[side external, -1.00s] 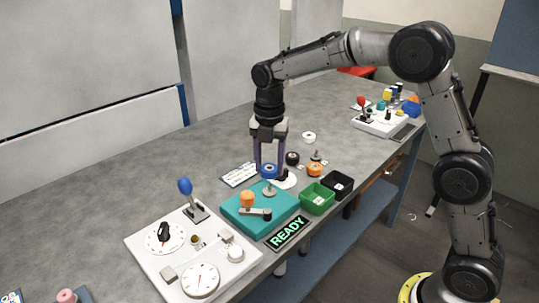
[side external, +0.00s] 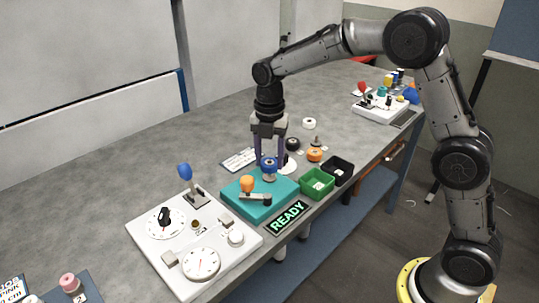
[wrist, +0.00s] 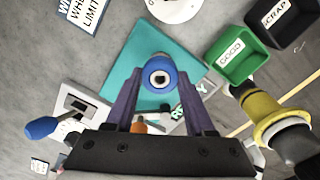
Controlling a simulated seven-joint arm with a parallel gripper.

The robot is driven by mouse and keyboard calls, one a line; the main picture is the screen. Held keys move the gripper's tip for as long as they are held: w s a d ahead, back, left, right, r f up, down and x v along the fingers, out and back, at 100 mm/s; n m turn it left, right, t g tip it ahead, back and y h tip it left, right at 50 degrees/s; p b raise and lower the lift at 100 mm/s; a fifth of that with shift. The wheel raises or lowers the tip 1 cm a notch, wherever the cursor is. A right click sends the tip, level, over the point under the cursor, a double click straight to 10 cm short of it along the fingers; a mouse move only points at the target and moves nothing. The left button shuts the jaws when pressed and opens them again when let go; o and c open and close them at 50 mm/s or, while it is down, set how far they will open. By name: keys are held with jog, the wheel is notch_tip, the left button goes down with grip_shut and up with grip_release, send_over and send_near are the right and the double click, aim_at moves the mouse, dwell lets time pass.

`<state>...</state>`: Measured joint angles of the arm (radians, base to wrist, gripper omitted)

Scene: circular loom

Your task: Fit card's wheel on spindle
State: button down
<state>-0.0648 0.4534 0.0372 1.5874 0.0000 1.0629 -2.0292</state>
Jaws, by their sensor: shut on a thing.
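My gripper (side external: 269,157) is shut on a blue wheel (side external: 269,163) above the teal base (side external: 239,208). The wheel is right over or on the grey spindle (side external: 269,177) at the back of the base. I cannot tell whether it is threaded on. In the wrist view the wheel (wrist: 158,65) sits between my fingers (wrist: 158,80), with a pale ring and dark centre facing me; it hides the spindle there. The white printed card (side external: 239,159) lies on the table behind the base; its text (wrist: 80,12) is partly cut off in the wrist view.
Orange (side external: 314,154), black (side external: 293,144) and white (side external: 309,123) wheels lie behind. Green GOOD (side external: 317,184) and black SCRAP (side external: 338,170) bins stand right of the base. An orange-knobbed crank (side external: 248,186) is on the base. A dial panel (side external: 193,250) with a blue-knobbed lever (side external: 186,172) is front left.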

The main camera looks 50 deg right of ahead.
jog(key=shift+f, duration=1.15)
jog(key=shift+c, duration=0.9)
grip_release()
jog(key=shift+r, duration=0.1)
notch_tip(320, 180, up, 14)
